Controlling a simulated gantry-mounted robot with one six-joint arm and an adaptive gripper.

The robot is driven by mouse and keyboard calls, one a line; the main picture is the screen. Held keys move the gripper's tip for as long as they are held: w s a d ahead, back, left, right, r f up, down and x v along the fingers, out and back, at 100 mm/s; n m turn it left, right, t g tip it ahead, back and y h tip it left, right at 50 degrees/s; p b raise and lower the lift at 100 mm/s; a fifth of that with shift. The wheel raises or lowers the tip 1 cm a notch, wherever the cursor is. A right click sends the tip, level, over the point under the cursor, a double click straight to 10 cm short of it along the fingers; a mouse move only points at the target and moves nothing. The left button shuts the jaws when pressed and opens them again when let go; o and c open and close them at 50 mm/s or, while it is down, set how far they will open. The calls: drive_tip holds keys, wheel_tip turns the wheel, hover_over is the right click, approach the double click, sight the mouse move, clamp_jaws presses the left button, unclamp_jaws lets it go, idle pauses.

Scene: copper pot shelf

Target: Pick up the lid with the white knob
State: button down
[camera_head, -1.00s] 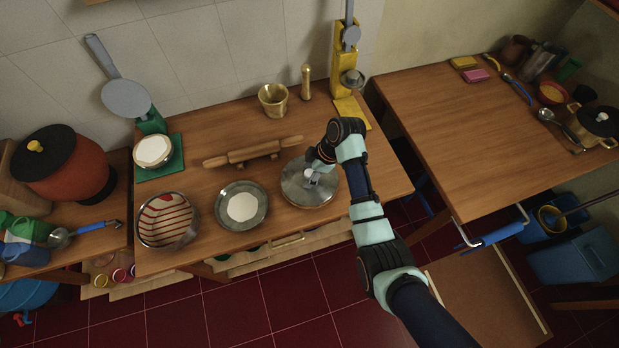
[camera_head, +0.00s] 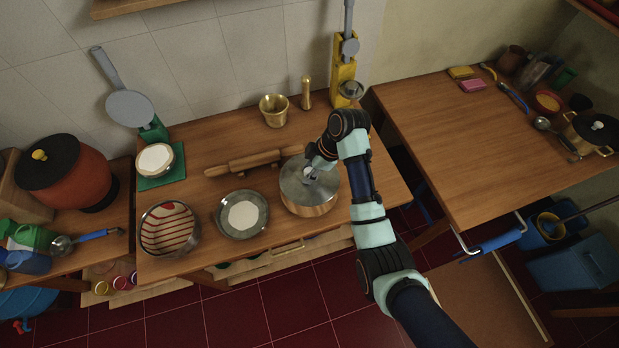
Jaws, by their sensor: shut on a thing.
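The round silver lid (camera_head: 296,188) with a pale knob (camera_head: 308,172) is over the copper pot (camera_head: 311,210) at the right part of the middle table. My gripper (camera_head: 310,174) comes down from above and is shut on the knob, partly hiding it. A band of the pot's copper side shows below the lid's front edge. I cannot tell how large a gap there is between lid and pot rim. Another pot with a dark lid and white knob (camera_head: 597,125) stands on the right table, away from my gripper.
Left of the pot are a metal plate with white contents (camera_head: 243,215) and a red-striped bowl (camera_head: 170,230). A rolling pin (camera_head: 240,163) and brass mortar (camera_head: 274,110) lie behind. A yellow stand (camera_head: 342,75) is at the back. The right table's middle is clear.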

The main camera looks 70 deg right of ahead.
wheel_tip(320, 180, up, 14)
drive_tip(key=p, duration=0.6)
drive_tip(key=shift+f+p, duration=0.25)
drive_tip(key=shift+p, duration=0.1)
